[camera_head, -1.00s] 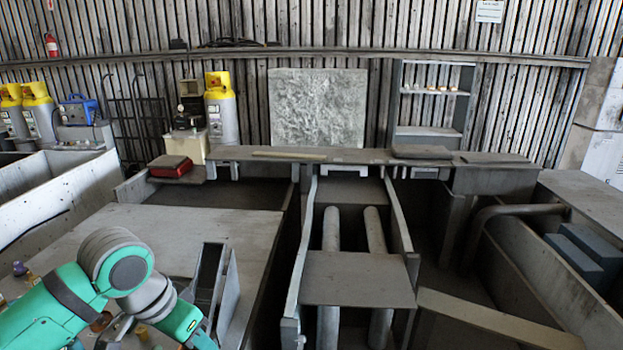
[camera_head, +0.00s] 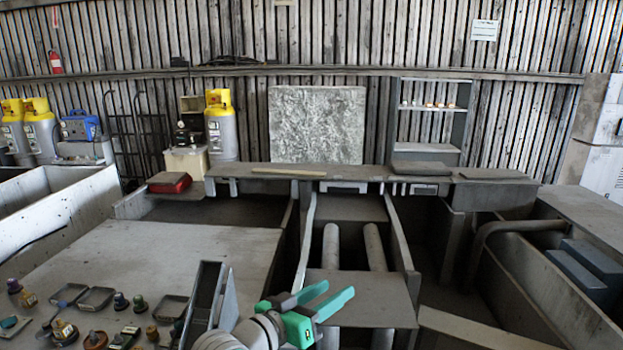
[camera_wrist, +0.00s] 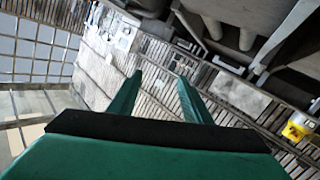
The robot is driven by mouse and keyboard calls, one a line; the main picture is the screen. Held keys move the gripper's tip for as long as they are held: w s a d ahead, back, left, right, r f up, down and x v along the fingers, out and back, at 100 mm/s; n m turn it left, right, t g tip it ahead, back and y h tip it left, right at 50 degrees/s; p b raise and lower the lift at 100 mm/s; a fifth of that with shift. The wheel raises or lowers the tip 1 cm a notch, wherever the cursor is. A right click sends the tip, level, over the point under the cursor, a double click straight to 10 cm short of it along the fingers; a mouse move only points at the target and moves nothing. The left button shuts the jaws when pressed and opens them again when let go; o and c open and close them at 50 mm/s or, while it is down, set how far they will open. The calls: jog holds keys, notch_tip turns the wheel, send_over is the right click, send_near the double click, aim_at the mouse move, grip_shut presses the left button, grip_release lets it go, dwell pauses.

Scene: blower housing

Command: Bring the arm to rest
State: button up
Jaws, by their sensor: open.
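My gripper (camera_head: 331,298) is green and shows at the bottom middle of the head view. Its two fingers are spread apart with nothing between them, pointing up and to the right. It is in front of the grey board (camera_head: 350,290) that lies across two pipes. In the wrist view the two green fingers (camera_wrist: 160,95) are apart and empty, with the slatted wall tilted behind them.
Several small fittings and trays (camera_head: 98,298) lie on the grey table (camera_head: 170,245) at left. An upright grey holder (camera_head: 207,305) stands just left of my gripper. A long ledge (camera_head: 370,173) runs behind. Yellow-topped cylinders (camera_head: 220,125) stand at the back.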

jog(key=s+f+n+t+y, duration=0.3)
jog(key=s+f+n+y, duration=0.3)
jog(key=s+f, duration=0.5)
jog(key=s+f+n+t+y, duration=0.3)
jog(key=s+f+n+y, duration=0.3)
jog(key=f, duration=0.8)
jog(key=s+a+f+m+g, duration=0.1)
jog(key=s+f+m, duration=0.1)
jog(key=s, duration=1.1)
jog(key=s+a+f+m+g, duration=0.1)
jog(key=s+m, duration=0.3)
jog(key=s, duration=0.9)
jog(key=shift+a+f+m+g, duration=0.3)
jog(key=shift+a+f+m, duration=0.1)
jog(key=shift+a+f, duration=0.45)
